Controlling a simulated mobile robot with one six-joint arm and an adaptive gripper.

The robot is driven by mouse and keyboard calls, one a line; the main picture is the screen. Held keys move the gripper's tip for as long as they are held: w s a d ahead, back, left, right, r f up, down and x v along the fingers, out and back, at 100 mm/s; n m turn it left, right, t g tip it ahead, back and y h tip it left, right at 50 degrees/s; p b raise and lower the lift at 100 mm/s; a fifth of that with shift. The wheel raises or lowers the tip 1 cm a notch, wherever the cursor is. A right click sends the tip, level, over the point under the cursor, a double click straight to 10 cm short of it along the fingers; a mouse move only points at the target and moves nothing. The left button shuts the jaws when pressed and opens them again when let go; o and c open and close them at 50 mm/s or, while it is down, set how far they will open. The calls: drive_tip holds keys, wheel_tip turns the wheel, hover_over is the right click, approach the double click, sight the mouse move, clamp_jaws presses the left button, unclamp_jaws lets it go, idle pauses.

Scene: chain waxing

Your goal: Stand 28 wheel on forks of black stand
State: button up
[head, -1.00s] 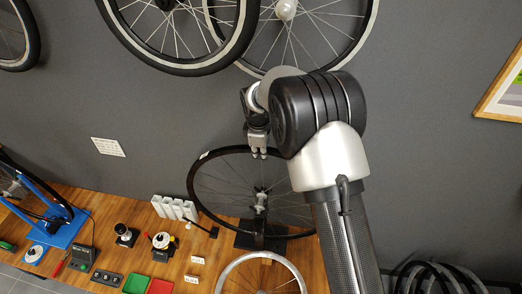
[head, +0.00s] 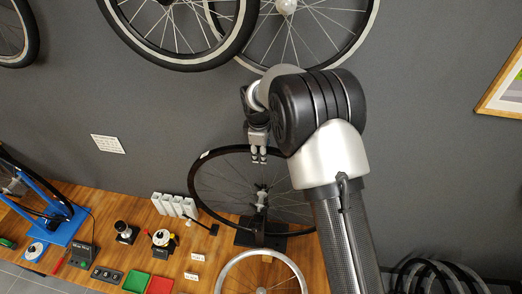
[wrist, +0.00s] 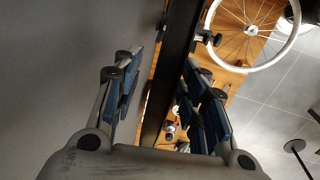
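The 28 wheel, with a black rim (head: 196,190) and thin spokes, stands upright close to the grey wall. Its hub (head: 261,198) is in line with the black stand (head: 246,238), whose base sits on the wooden bench under the wheel. I cannot tell whether the axle rests on the forks. My gripper (head: 258,156) is at the top of the wheel. In the wrist view the black rim (wrist: 176,70) runs between the blue finger pads of my gripper (wrist: 165,95). A gap shows between the rim and the left finger; the right finger is close to it.
A silver-rimmed wheel (head: 228,268) is at the front of the bench. A white slotted block (head: 174,206), small tools and a blue stand (head: 62,232) are to the left. Wheels (head: 190,68) hang on the wall above. More tyres (head: 430,278) are at the lower right.

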drive_tip(key=shift+s, duration=0.15)
drive_tip(key=v, duration=1.2)
idle(0.3)
drive_tip(key=s+d+m+t+b, duration=0.1)
drive_tip(key=s+d+m+b, duration=0.3)
drive_tip(key=s+b, duration=0.35)
drive_tip(key=s+d+m+b, duration=0.4)
drive_tip(key=s+d+b, duration=0.15)
drive_tip(key=s, duration=0.35)
drive_tip(key=s+d+f+m+b, duration=0.2)
drive_tip(key=s+f+m+b, duration=0.2)
drive_tip(key=s, duration=0.6)
drive_tip(key=s+d+f+m+t+b, duration=0.1)
drive_tip(key=s+f+m+b, duration=0.2)
drive_tip(key=s+f+b, duration=0.4)
wheel_tip(320, 180, down, 4)
drive_tip(key=s, duration=0.2)
drive_tip(key=shift+s+d+m+b, duration=0.35)
drive_tip(key=shift+s+m+b, duration=0.05)
